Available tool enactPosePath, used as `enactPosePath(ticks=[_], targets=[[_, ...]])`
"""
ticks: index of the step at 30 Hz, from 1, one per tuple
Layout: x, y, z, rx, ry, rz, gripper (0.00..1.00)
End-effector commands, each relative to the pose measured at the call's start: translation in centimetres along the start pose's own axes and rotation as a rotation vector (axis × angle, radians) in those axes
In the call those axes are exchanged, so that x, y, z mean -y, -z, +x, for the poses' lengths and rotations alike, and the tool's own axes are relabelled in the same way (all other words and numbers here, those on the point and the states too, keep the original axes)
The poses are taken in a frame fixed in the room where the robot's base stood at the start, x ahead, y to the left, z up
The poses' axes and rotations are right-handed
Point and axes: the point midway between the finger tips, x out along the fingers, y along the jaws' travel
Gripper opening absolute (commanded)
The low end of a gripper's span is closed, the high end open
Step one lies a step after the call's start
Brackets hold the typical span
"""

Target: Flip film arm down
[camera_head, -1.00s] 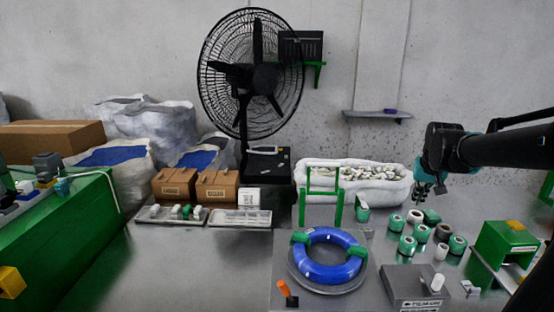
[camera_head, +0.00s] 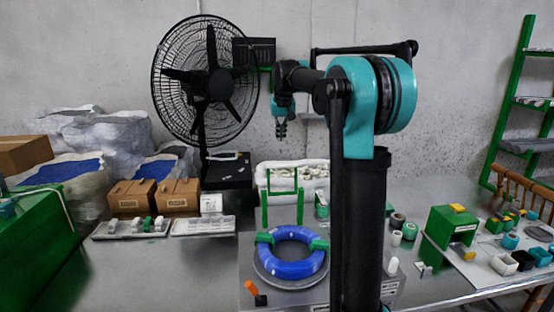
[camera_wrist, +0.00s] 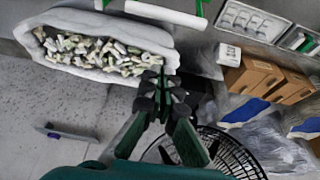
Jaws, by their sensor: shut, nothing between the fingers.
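The film arm appears to be the green upright frame (camera_head: 282,192) behind the blue cable coil (camera_head: 288,268) on the work table; it stands upright. In the wrist view a green-ended bar with a white roll (camera_wrist: 165,12) shows at the top edge, probably part of this frame. My gripper (camera_head: 282,134) is shut and empty, in the air above and behind the frame, clear of it. In the wrist view my gripper (camera_wrist: 163,78) points over the edge of the white sack. My arm hides part of the table right of the coil.
A white sack (camera_head: 262,177) of small parts lies behind the frame. A black fan (camera_head: 205,85) stands at the back left, near brown boxes (camera_head: 180,194). A green stand (camera_head: 453,228) is on the right. An orange-handled lever (camera_head: 250,287) is at the coil's front left.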

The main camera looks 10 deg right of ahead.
Motion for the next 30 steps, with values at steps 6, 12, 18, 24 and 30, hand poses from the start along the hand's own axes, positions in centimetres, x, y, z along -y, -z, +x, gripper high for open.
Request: enactPosePath(ticks=[6,12,18,24,30], targets=[[0.0,0.0,1.3,0.0,0.0,0.0,0.0],[0.0,0.0,4.8,0.0,0.0,0.0,0.0],[0.0,0.0,8.5,0.0,0.0,0.0,0.0],[0.0,-1.3,9.6,0.0,0.0,0.0,0.0],[0.0,-3.2,8.9,0.0,0.0,0.0,0.0]])
